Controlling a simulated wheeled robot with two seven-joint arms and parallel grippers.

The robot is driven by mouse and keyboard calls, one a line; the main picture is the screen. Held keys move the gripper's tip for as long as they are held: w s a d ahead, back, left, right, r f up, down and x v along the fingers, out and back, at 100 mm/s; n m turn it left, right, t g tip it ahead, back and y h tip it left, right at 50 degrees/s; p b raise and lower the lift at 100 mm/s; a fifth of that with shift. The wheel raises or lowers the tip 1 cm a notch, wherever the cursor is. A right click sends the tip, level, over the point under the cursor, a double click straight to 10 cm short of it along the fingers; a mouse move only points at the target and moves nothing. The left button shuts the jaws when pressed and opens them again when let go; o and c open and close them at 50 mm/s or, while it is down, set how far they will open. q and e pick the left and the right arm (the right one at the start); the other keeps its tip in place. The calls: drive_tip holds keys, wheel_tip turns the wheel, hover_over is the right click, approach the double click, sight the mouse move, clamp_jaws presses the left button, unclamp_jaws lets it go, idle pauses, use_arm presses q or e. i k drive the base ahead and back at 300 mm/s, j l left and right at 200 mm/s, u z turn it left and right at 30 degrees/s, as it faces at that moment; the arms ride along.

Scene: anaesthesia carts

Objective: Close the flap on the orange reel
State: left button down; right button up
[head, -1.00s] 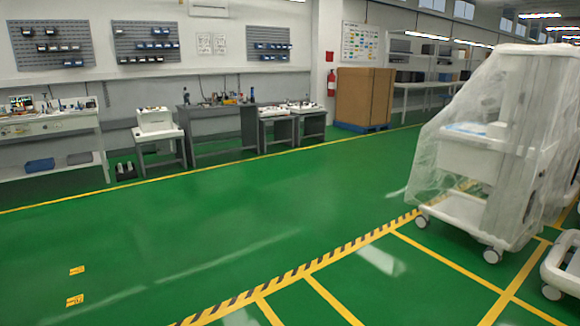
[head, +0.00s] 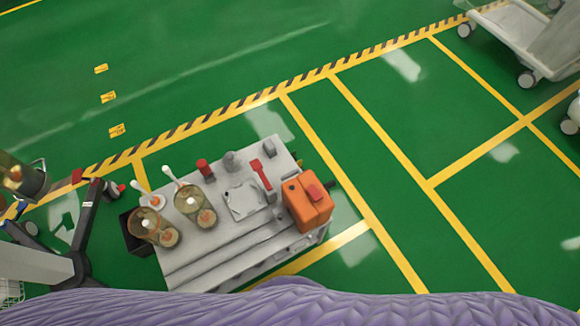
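An orange box-like unit (head: 307,205), the only orange thing of that size in view, stands at the right end of a grey cart top (head: 215,250). It has a small red part (head: 316,193) on its upper side and a dark round spot beside it. It may be the orange reel, but I cannot make out a flap or whether one is open. Neither of my grippers shows in the head view.
On the cart, two amber-clear canisters (head: 195,203) stand at the left; a red-handled item (head: 260,174), a red cap (head: 204,167) and a pale square plate (head: 243,201) lie nearby. A dark-legged stand (head: 80,245) is left. Green floor beyond is clear; a covered cart (head: 525,40) stands upper right.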

sight(284, 219)
drive_tip(key=k+j, duration=0.1)
drive_tip(key=k, duration=0.4)
drive_tip(key=j+z, duration=0.3)
drive_tip(key=z, duration=0.15)
drive_tip(key=j+z, duration=0.3)
drive_tip(key=z, duration=0.15)
drive_tip(key=k+j+z, duration=0.1)
drive_tip(key=j+z, duration=0.15)
drive_tip(key=z, duration=0.2)
